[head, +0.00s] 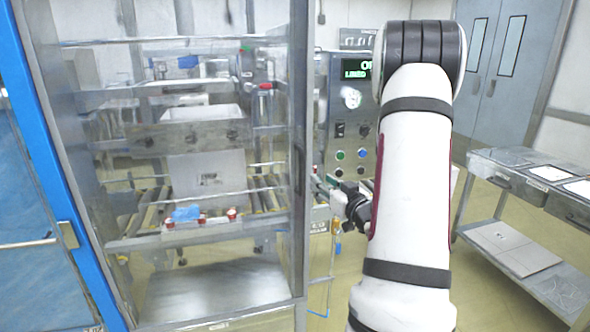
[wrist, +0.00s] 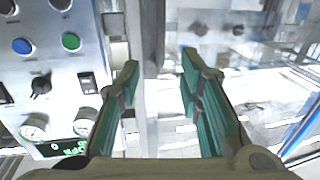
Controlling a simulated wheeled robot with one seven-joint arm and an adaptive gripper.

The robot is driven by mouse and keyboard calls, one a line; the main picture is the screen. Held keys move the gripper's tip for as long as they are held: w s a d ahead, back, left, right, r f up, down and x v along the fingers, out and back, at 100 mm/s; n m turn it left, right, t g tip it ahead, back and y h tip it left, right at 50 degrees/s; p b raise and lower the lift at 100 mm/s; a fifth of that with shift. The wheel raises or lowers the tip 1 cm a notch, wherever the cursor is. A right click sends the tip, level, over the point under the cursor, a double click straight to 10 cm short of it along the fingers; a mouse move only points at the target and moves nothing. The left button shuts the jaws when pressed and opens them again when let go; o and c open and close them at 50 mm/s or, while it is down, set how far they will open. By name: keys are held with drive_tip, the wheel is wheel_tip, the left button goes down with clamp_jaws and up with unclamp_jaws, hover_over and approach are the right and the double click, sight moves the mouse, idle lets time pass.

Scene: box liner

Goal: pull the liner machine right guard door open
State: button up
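The liner machine's guard door is a clear panel in a grey metal frame. Its right upright (head: 299,130) stands just left of my gripper (head: 322,187) in the head view, and the door looks closed. In the wrist view my gripper (wrist: 158,72) is open, with green-padded fingers apart and nothing held. A pale metal upright (wrist: 151,100) shows between and beyond the fingers. I cannot tell whether the fingers touch it. My arm hides part of the machine's right side in the head view.
The control panel (head: 350,130) with buttons and gauges is close to my gripper; it also shows in the wrist view (wrist: 45,75). A blue frame (head: 50,150) stands at left. A steel cart (head: 520,185) stands at right, with open floor before it.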

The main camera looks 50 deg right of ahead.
sight(302, 166)
drive_tip(key=x, duration=1.3)
drive_tip(key=shift+w+d, duration=0.1)
drive_tip(key=shift+w, duration=0.2)
clamp_jaws()
